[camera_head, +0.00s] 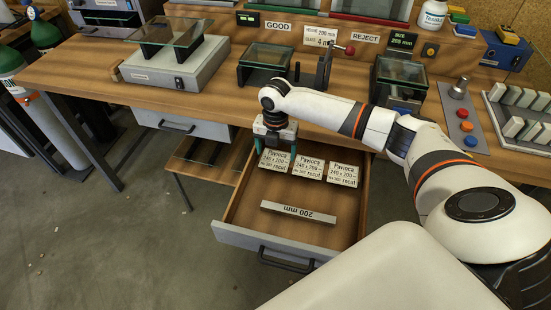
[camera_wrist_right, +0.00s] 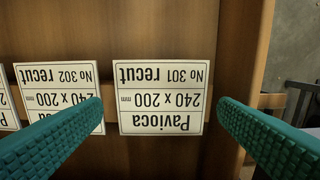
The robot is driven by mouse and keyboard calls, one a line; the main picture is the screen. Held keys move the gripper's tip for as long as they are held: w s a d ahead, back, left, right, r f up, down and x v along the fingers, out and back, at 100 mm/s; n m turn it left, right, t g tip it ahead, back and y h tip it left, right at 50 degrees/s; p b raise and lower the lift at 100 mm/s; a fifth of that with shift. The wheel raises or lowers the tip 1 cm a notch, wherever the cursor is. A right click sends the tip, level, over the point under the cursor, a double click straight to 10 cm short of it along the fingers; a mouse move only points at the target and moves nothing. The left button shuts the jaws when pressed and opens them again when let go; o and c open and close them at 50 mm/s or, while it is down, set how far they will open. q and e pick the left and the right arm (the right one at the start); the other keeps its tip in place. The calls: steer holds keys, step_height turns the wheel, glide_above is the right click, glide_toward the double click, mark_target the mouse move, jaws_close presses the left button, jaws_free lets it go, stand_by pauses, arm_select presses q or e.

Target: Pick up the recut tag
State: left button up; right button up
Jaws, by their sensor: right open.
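Several cream recut tags lie in a row at the back of an open drawer. The leftmost tag in the head view (camera_head: 273,160) reads "Pavioca 240 x 200" and is partly hidden by my right gripper (camera_head: 275,148). In the right wrist view this tag, "No 301 recut" (camera_wrist_right: 161,97), lies upside down between the open teal fingers of my right gripper (camera_wrist_right: 160,130). The fingers are apart from it and hold nothing. The neighbouring tag, "No 302 recut" (camera_wrist_right: 60,90), is partly behind the left finger. It is the middle tag (camera_head: 307,167) in the head view. My left gripper is not in view.
The open drawer (camera_head: 240,222) also holds a grey bar marked "200 mm" (camera_head: 298,212). The drawer's side wall (camera_wrist_right: 235,90) is close to the tag. The wooden bench (camera_head: 100,75) above carries glass fixtures, a grey scale-like box (camera_head: 175,75) and a button panel (camera_head: 463,115).

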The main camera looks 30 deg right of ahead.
steer(key=shift+f, duration=0.95)
steer(key=c, duration=0.6)
steer(key=shift+r, duration=0.1)
